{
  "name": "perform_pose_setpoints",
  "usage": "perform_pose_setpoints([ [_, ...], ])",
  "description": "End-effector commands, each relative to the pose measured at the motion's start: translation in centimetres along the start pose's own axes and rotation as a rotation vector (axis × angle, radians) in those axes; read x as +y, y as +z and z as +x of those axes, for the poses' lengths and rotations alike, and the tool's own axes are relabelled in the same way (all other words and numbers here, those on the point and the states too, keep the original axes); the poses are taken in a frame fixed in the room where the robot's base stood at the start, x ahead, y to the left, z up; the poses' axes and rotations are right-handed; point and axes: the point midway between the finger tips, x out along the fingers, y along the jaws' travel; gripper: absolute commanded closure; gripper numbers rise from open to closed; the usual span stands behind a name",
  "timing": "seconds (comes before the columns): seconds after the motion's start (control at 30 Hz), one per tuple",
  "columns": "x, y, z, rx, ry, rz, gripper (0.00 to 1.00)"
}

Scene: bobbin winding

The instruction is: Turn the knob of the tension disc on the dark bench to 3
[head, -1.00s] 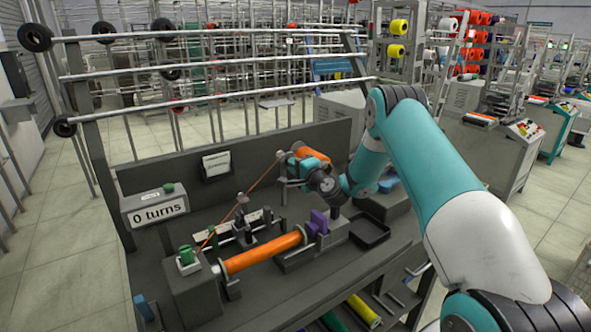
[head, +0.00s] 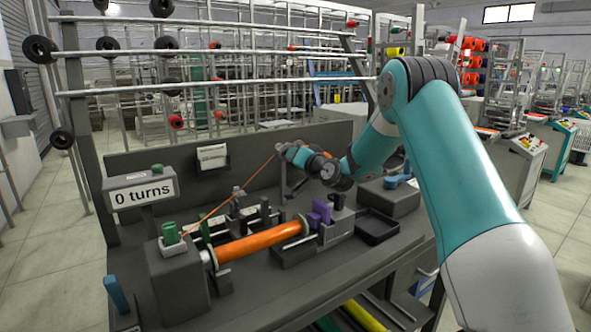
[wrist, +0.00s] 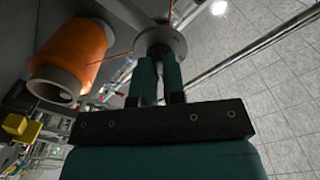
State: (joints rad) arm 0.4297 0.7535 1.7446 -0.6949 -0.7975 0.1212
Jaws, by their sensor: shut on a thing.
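The tension disc (wrist: 176,44) shows in the wrist view as a round grey disc at the top middle. Its dark knob (wrist: 155,51) sits at the disc's centre. My gripper (wrist: 158,66) has its two teal fingers shut on the knob. No number on the disc is readable. In the head view, my gripper (head: 290,152) is at the back of the dark bench (head: 130,160), where it and my wrist hide most of the disc. An orange thread (head: 248,180) runs from there down to the winder at the left.
An orange cone (wrist: 75,50) stands close left of my gripper in the wrist view. On the bench are an orange bobbin (head: 257,243), purple blocks (head: 320,213), a black tray (head: 377,226) and a "0 turns" sign (head: 142,193). A barred rack (head: 220,88) stands behind.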

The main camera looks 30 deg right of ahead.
Motion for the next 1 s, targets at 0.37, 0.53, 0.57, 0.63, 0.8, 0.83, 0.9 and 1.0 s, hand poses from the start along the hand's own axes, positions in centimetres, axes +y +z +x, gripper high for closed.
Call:
perform_pose_setpoints([
  [0.37, 0.07, 0.00, 0.01, 0.002, 0.000, -0.126, 1.00],
  [0.53, 0.02, -0.08, 0.02, 0.001, 0.001, -0.137, 1.00],
  [0.57, 0.02, -0.09, 0.02, 0.001, 0.001, -0.138, 1.00],
  [0.63, 0.01, -0.10, 0.02, 0.001, 0.001, -0.138, 1.00],
  [0.8, 0.00, -0.11, 0.02, 0.001, 0.001, -0.137, 1.00],
  [0.83, 0.00, -0.11, 0.02, 0.001, 0.001, -0.137, 1.00],
  [0.9, 0.00, -0.11, 0.02, 0.001, 0.000, -0.137, 0.76],
  [1.0, -0.02, -0.08, 0.03, 0.001, 0.000, -0.137, 0.64],
])
